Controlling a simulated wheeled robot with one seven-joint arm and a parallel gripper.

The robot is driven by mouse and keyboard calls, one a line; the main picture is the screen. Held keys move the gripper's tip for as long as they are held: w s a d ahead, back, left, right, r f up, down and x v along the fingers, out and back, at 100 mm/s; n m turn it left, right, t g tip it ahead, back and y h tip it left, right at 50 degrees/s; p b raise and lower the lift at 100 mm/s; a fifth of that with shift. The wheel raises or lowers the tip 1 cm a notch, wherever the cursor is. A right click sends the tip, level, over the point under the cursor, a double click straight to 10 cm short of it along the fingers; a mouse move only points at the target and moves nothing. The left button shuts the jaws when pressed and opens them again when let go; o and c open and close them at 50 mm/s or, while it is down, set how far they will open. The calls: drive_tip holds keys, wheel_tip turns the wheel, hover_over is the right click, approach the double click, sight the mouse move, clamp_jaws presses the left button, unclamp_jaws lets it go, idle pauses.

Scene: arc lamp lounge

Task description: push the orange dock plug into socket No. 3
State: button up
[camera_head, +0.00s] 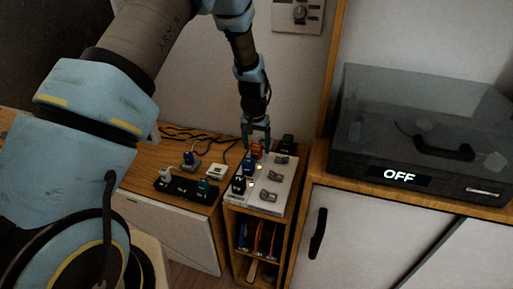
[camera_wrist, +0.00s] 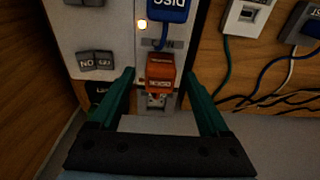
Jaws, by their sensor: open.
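The orange dock plug (camera_wrist: 160,68) sits at a socket position on the white panel (camera_wrist: 97,25), below a blue plug in the wrist view. Grey metal socket parts show just beneath it. I cannot tell how deep it sits or read a socket number. In the head view the orange plug (camera_head: 257,150) is near the panel's back end. My gripper (camera_wrist: 160,76) is open, with one green finger on each side of the plug and visible gaps between. In the head view my gripper (camera_head: 256,132) points down over the plug.
A blue plug (camera_wrist: 170,8) stands beside the orange one, with a lit lamp near it. Grey switches (camera_head: 269,196) line the panel's right side. A black power strip (camera_head: 182,186) with plugs and loose cables lies to the left. A glass-lidded box (camera_head: 427,130) reading OFF stands right.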

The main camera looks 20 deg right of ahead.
sight(255, 148)
wheel_tip(255, 148, up, 10)
drive_tip(key=shift+s+a+f+b, duration=0.25)
drive_tip(key=shift+s+a+b, duration=0.05)
drive_tip(key=shift+s+a, duration=0.15)
drive_tip(key=a+r+n+p, duration=0.2)
drive_tip(key=a+r, duration=0.4)
drive_tip(key=a, duration=0.4)
drive_tip(key=a+r+n+p, duration=0.25)
drive_tip(key=a+r, duration=0.25)
drive_tip(key=a, duration=0.6)
drive_tip(key=s+a+r+n+p, duration=0.1)
drive_tip(key=s+a+r+p, duration=0.1)
drive_tip(key=s+a, duration=0.3)
drive_tip(key=s+a+r+n+p, duration=0.1)
drive_tip(key=s+a+r+n, duration=0.1)
drive_tip(key=s+a, duration=0.3)
drive_tip(key=a+r, duration=0.1)
drive_tip(key=a, duration=0.3)
drive_tip(key=shift+a+r+t+y+p, duration=0.25)
drive_tip(key=shift+a+t+y+p, duration=0.05)
drive_tip(key=shift+a+y+p, duration=0.1)
